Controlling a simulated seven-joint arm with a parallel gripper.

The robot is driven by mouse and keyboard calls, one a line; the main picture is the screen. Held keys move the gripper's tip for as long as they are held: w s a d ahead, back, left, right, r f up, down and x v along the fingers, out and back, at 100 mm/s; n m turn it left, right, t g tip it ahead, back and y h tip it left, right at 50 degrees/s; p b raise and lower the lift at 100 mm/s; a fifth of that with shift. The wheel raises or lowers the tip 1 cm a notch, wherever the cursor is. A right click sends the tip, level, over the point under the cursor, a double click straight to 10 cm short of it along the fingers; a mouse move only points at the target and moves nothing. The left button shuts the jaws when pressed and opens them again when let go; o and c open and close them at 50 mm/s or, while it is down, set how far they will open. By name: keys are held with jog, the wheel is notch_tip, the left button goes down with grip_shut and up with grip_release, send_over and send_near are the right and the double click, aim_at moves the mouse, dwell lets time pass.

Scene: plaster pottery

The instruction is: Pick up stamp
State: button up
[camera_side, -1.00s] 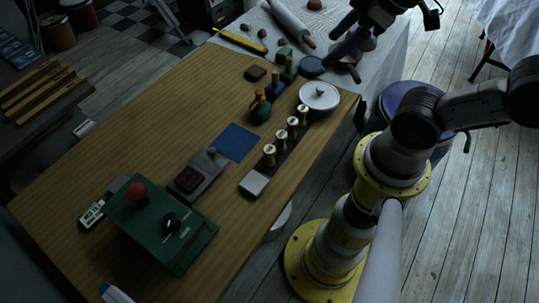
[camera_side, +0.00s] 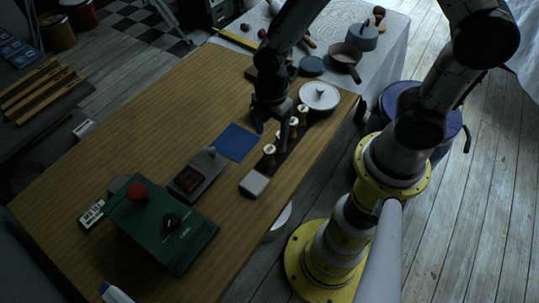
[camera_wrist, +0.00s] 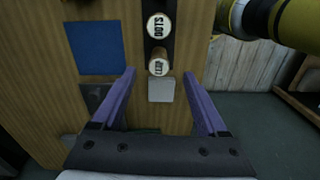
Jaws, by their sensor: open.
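A row of stamps with wooden handles and pale round labelled tops stands in a dark rack. In the side view the nearest stamp (camera_side: 269,152) is clear, and others show behind and beside my gripper (camera_side: 271,132). In the wrist view a stamp labelled LEAF (camera_wrist: 158,65) lies between the open fingertips of my gripper (camera_wrist: 159,73), and a stamp labelled DOTS (camera_wrist: 157,25) is further up. My gripper is open and empty, pointing down over the row. One finger hides part of it. I cannot tell whether it touches a stamp.
A pale block (camera_side: 254,183) sits at the rack's near end, and a blue square (camera_side: 236,142) lies to the left. A grey device (camera_side: 198,174) and green box (camera_side: 160,225) stand nearer. The wooden table's left side is clear.

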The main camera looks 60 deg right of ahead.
aim_at(269, 157)
notch_tip(269, 157, down, 4)
jog(key=shift+f, duration=0.2)
jog(key=shift+w+a+f, duration=0.1)
jog(key=shift+a+f, duration=0.05)
jog(key=shift+f, duration=1.2)
jog(key=shift+a+f, duration=0.1)
jog(key=shift+f, duration=1.2)
jog(key=shift+c, duration=0.2)
grip_shut()
